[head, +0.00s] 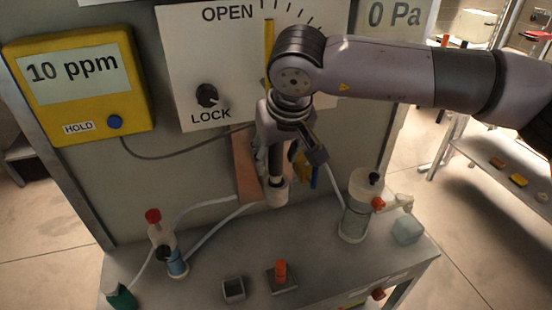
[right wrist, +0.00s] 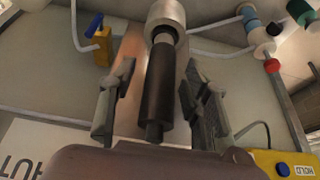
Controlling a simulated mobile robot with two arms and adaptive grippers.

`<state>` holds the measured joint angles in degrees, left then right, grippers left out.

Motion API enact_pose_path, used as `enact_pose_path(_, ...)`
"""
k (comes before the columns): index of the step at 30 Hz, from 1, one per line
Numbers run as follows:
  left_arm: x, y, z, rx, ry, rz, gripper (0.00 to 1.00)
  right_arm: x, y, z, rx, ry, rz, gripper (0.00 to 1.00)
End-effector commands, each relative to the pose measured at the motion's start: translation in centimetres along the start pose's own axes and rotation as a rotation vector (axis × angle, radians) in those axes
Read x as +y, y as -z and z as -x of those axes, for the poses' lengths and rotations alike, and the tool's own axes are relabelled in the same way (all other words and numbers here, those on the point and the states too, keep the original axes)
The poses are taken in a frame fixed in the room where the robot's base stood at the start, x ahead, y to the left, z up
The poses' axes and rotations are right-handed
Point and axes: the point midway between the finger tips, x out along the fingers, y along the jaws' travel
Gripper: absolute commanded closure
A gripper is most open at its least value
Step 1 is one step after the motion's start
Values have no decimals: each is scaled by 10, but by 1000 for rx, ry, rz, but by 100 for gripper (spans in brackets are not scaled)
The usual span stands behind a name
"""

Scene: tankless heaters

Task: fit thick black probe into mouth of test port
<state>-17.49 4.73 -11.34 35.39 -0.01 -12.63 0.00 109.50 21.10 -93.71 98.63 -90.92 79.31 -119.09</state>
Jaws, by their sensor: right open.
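The thick black probe (right wrist: 157,90) stands in line with the test port (right wrist: 166,16), a pale metal cylinder with a round mouth. The probe's narrower end is at the mouth and seems to sit in it; how deep is hidden. In the head view the probe (head: 275,161) is upright above the port (head: 277,193). My right gripper (head: 291,152) is open around the probe, one finger on each side. The right wrist view shows gaps between both fingers and the probe. My left gripper is not in view.
A copper-coloured plate (head: 246,168) stands behind the port. The bench (head: 206,262) holds a clear canister (head: 354,219), a red-capped bottle (head: 160,235), and an orange-knobbed block (head: 282,278). A yellow meter (head: 80,88) hangs at left.

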Motion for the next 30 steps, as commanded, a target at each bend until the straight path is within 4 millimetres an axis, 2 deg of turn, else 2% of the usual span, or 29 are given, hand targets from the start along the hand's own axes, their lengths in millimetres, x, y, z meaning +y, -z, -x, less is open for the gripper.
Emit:
enact_pose_path(9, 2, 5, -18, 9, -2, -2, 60, 0, 0, 66, 6, 0, 0, 56)
enact_pose_path(15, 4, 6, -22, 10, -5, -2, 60, 0, 0, 97, 3, 0, 1, 56)
enact_pose_path(21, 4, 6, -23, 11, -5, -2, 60, 0, 0, 107, 1, -1, 1, 56)
enact_pose_path(30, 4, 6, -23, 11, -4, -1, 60, 0, 0, 107, 1, -1, 1, 56)
